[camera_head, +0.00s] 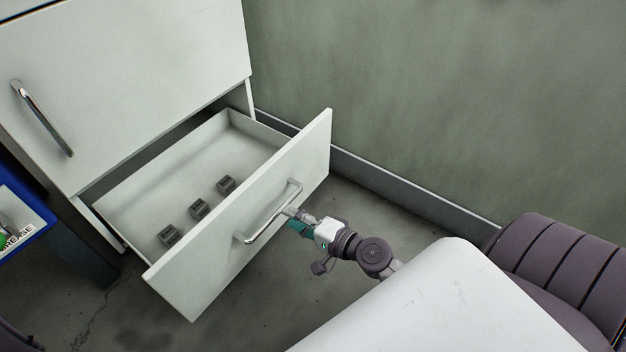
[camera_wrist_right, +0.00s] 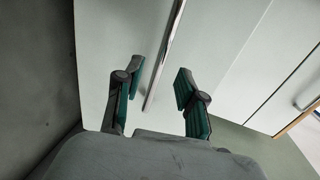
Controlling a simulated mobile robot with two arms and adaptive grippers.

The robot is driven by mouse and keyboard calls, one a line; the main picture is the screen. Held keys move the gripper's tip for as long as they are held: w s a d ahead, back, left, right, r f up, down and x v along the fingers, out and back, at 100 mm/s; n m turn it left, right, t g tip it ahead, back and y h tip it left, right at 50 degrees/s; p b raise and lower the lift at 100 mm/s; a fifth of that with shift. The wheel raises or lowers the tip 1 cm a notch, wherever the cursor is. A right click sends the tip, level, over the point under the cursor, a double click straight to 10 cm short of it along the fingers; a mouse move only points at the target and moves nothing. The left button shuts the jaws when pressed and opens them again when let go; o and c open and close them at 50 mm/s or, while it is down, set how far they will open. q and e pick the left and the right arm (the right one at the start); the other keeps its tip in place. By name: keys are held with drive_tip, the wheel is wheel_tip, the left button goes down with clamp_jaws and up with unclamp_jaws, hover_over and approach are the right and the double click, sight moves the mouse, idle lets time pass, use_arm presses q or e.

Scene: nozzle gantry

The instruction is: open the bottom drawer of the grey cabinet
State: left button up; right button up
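The bottom drawer (camera_head: 245,230) of the grey cabinet (camera_head: 120,75) is pulled well out, and its inside shows. Its front carries a metal bar handle (camera_head: 270,215), which also shows in the right wrist view (camera_wrist_right: 163,55). My right gripper (camera_head: 292,212) is at the right-hand part of this handle. In the right wrist view its green-padded fingers (camera_wrist_right: 157,88) are spread, with the handle bar between them and a gap on both sides. I cannot tell how deep the bar sits between them. My left gripper is not in view.
Three small dark grey blocks (camera_head: 198,208) lie in the drawer. The drawer above, with its own handle (camera_head: 42,118), is shut. A green-grey wall (camera_head: 430,90) stands to the right. A blue-edged surface (camera_head: 25,215) is at the left. Bare floor (camera_head: 240,310) shows in front.

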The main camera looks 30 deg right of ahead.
drive_tip(key=v, duration=0.6)
drive_tip(key=shift+s, duration=0.35)
drive_tip(key=shift+d, duration=0.1)
